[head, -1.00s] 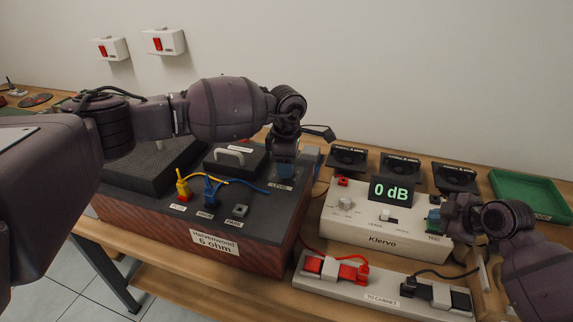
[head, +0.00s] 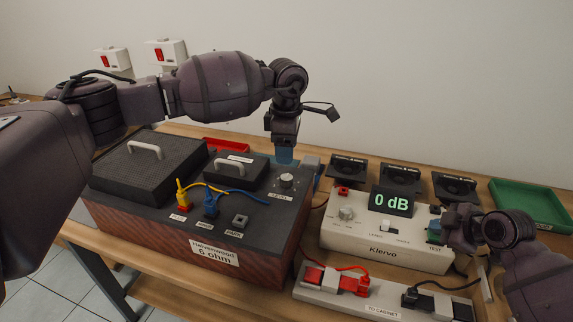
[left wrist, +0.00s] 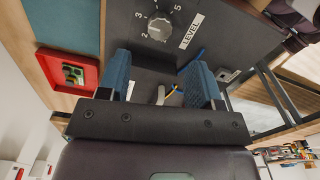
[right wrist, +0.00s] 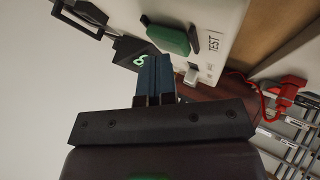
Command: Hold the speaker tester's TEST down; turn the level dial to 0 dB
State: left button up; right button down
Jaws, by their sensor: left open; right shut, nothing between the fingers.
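My right gripper (head: 437,232) is shut and empty at the tester's right end, by the TEST label. In the right wrist view a green block (right wrist: 168,40) stands beside the TEST label, close to the fingertips; I cannot tell whether they touch. The level dial (head: 287,181) is a pale knob on the dark cabinet (head: 262,222); the left wrist view shows it too (left wrist: 159,27). My left gripper (head: 284,156) is open, above and behind the dial, clear of it.
Yellow and blue plugs (head: 210,203) with cables stand on the cabinet's front. A strip with red and black connectors (head: 395,300) lies before the tester. Several black speaker units (head: 400,178) and a green tray (head: 528,204) are behind. A red tray (head: 226,145) lies behind the cabinet.

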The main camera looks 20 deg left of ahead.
pick_arm(q)
jog(key=shift+r, duration=1.95)
dwell(0.6)
pick_arm(e)
jog(key=shift+r, duration=0.95)
jog(key=shift+r, duration=0.15)
jog(key=shift+r, duration=2.4)
